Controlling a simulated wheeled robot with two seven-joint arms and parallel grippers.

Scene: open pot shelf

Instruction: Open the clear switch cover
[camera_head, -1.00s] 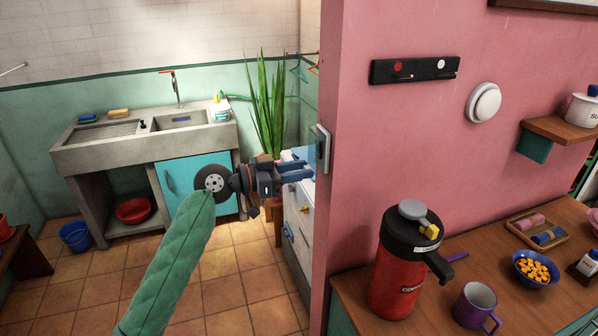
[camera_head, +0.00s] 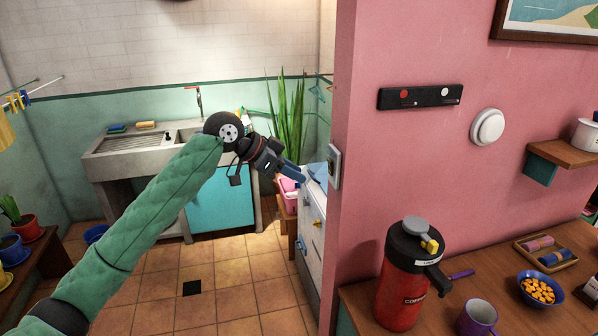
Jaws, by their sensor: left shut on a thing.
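The switch (camera_head: 334,167) is a small grey plate on the end face of the pink wall, seen nearly edge-on. A faint bluish clear cover (camera_head: 318,171) shows at its left side, sticking out from the wall end. How far it is swung open is hard to tell at this size. My left gripper (camera_head: 303,177) comes in from the left, pointing right and slightly down, with its blue fingers at the cover. It is shut on the cover, though the fingertips are small and the contact is not clear. My right gripper is not in view.
The pink wall (camera_head: 420,150) stands directly right of my left gripper. A white drawer cabinet (camera_head: 311,215) is below the gripper. A red coffee flask (camera_head: 402,290) and a purple mug (camera_head: 478,318) stand on the wooden counter. The tiled floor at left is largely clear.

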